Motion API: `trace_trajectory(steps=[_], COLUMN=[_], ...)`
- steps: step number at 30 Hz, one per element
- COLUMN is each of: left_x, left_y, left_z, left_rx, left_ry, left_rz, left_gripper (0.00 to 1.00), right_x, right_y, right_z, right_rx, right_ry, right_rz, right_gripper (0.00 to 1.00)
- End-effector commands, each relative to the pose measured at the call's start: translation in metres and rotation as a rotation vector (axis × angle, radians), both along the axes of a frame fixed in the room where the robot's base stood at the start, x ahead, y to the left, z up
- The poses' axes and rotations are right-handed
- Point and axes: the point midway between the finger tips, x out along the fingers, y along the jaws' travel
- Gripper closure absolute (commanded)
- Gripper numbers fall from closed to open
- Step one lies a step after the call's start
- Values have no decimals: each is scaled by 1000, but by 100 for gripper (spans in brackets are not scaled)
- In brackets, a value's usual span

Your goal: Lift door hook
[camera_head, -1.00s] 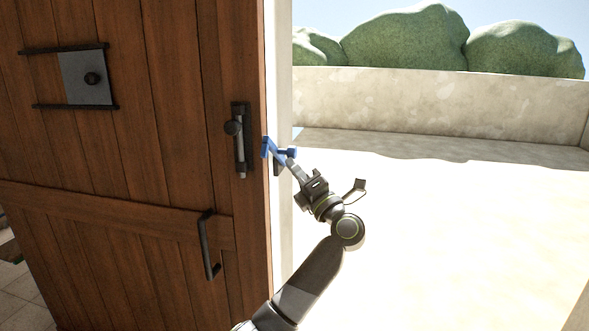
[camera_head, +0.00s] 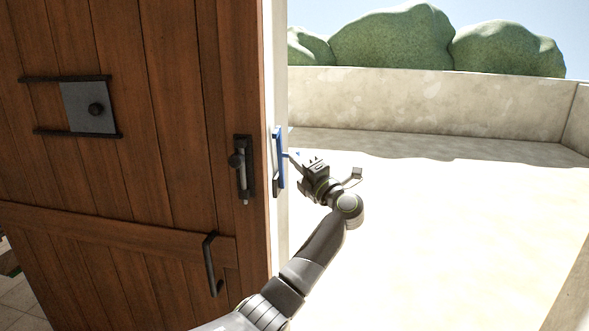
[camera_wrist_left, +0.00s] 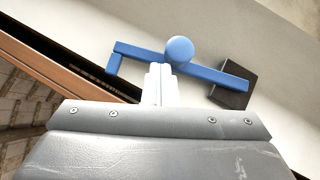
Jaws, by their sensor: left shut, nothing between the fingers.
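The blue door hook (camera_head: 279,150) stands close to upright on the pale door post, beside the edge of the wooden door (camera_head: 140,170). In the left wrist view the hook (camera_wrist_left: 217,77) is a blue bar with a round knob (camera_wrist_left: 180,49), a bent tip at the left and a dark mount (camera_wrist_left: 238,86) at the right. My left gripper (camera_head: 289,155) is shut, with its fingertips at the hook. In the wrist view the shut fingers (camera_wrist_left: 160,80) lie just below the bar beside the knob; whether they touch it is unclear. My right gripper is out of view.
The door carries a dark bolt (camera_head: 243,168), a pull handle (camera_head: 210,265) and a small hatch plate (camera_head: 90,107). Bright open ground lies to the right, with a stone wall (camera_head: 430,105) and green bushes behind.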

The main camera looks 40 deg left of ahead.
Motion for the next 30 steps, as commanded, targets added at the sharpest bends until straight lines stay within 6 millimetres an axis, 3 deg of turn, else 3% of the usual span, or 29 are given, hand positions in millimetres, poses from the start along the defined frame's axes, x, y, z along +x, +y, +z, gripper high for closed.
trace_trajectory(steps=[12,30], left_x=[21,25], left_y=[11,14], left_z=[12,14], left_rx=[-1,-1], left_ry=[0,0], left_rz=[0,0], left_gripper=[100,100], right_x=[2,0], right_y=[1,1], right_z=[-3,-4], right_rx=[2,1], right_ry=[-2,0], right_rz=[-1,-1], right_gripper=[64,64])
